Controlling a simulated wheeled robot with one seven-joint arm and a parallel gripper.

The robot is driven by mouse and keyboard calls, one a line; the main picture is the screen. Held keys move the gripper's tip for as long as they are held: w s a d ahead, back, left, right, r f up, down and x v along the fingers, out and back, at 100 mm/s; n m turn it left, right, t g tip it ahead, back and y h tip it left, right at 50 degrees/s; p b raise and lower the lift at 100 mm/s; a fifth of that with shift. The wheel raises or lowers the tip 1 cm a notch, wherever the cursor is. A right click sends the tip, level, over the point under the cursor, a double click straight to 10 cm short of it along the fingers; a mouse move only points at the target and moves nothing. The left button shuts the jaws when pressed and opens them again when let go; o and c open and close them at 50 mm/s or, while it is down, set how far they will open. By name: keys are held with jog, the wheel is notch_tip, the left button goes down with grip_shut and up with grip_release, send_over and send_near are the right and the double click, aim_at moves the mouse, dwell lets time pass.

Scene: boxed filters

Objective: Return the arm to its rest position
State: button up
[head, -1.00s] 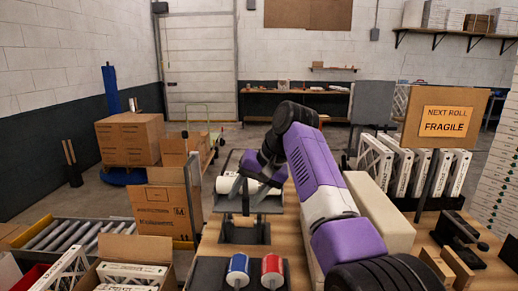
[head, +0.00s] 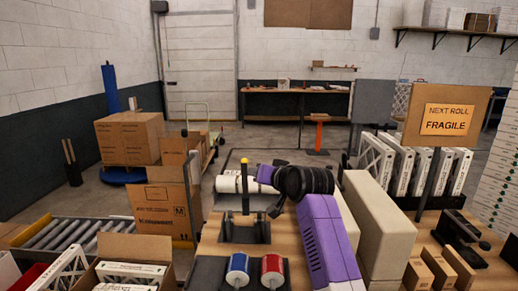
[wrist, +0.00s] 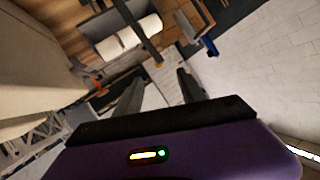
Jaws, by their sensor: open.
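My gripper (wrist: 158,88) shows in the wrist view with its two dark fingers apart and nothing between them. In the head view my purple and black arm is folded at the right of the bench, and its end is mostly hidden behind the black joint. In the wrist view white rolls (wrist: 132,36) lie in a grey holder, away from the fingers.
A blue roll (head: 238,270) and a red roll (head: 272,271) stand at the bench front. A cream block (head: 378,225) is close on my arm's right. A "FRAGILE" sign (head: 446,120) stands farther right. Open boxes (head: 130,272) and a roller conveyor (head: 70,232) are at the left.

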jog(key=s+d+f+t+h+b, duration=0.1)
jog(key=s+d+f+t, duration=0.1)
jog(key=s+d+f, duration=0.35)
jog(key=s+d+f+t+h, duration=0.1)
jog(key=s+d+f, duration=0.1)
jog(key=s+f, duration=0.65)
jog(key=s+d+f+t+h+b, duration=0.15)
jog(key=s+d+f, duration=0.25)
jog(key=s, duration=0.5)
jog(key=s+d+f, duration=0.1)
jog(key=s+d, duration=0.1)
jog(key=s, duration=1.2)
jog(key=s+d+f+g+h+b, duration=0.1)
jog(key=s+d+f, duration=0.1)
jog(key=s, duration=1.3)
jog(key=s+d+f+g+h, duration=0.1)
jog(key=s+d+f, duration=0.1)
jog(key=s, duration=1.2)
jog(key=shift+s+d+f+b, duration=0.15)
jog(key=shift+s+d+b, duration=0.25)
jog(key=shift+d, duration=0.3)
